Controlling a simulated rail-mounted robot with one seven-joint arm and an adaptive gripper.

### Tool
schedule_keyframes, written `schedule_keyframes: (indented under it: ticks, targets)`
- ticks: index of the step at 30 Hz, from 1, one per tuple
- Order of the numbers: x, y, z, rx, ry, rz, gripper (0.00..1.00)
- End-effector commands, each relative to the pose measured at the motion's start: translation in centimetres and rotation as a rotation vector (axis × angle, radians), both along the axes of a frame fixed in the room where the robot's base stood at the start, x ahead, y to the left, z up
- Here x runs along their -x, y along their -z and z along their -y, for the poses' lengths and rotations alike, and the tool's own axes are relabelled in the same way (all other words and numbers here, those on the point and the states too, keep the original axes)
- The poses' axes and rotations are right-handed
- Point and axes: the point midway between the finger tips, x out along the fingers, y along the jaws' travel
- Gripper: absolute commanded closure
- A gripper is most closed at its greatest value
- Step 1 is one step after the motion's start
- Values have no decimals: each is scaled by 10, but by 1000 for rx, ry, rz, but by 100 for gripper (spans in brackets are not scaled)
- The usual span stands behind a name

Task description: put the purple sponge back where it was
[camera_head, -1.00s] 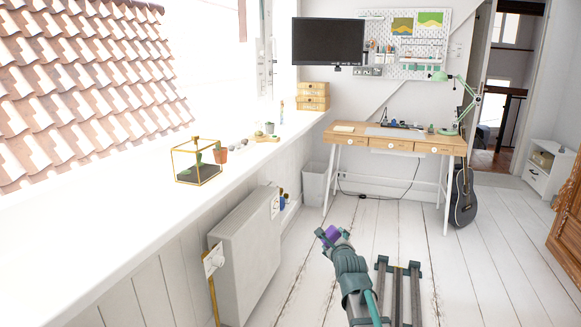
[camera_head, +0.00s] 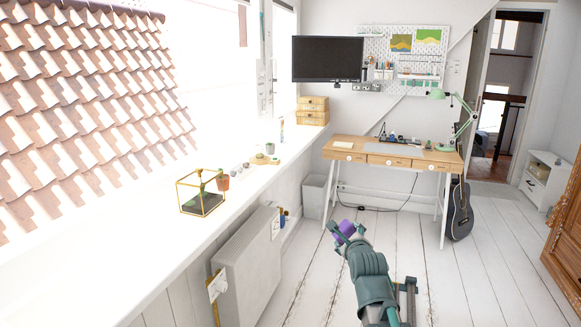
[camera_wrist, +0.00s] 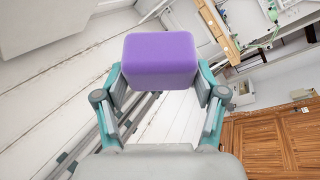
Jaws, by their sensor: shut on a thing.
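The purple sponge (camera_wrist: 160,54) is a rounded block held between the two fingers of my gripper (camera_wrist: 164,85) in the wrist view. My gripper is shut on it, with one finger against each side. In the head view the sponge (camera_head: 346,229) shows small at the end of my gripper (camera_head: 344,233), in the air over the white plank floor. It is in front of the wooden desk (camera_head: 388,150) and to the right of the radiator. No spot marked for the sponge can be made out.
The long white windowsill (camera_head: 150,262) bears a gold-framed terrarium (camera_head: 202,205), a small pot and wooden boxes (camera_head: 313,111). A radiator (camera_head: 247,262) stands below it. A guitar (camera_head: 459,210) leans by the desk's right leg. Open floor lies between.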

Motion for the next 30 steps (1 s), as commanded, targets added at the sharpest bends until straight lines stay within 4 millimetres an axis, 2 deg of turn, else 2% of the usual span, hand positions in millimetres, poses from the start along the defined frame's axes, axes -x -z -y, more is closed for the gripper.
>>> schedule_keyframes:
  ticks: [1, 3, 9, 15, 21, 30]
  targets:
    - [0, -25, 0, 0, 0, 0, 58]
    - [0, -41, 0, 0, 0, 0, 58]
    - [0, -86, 0, 0, 0, 0, 58]
    - [0, -119, 0, 0, 0, 0, 58]
    - [0, -133, 0, 0, 0, 0, 58]
    - [-2, -130, -4, 14, -6, -49, 58]
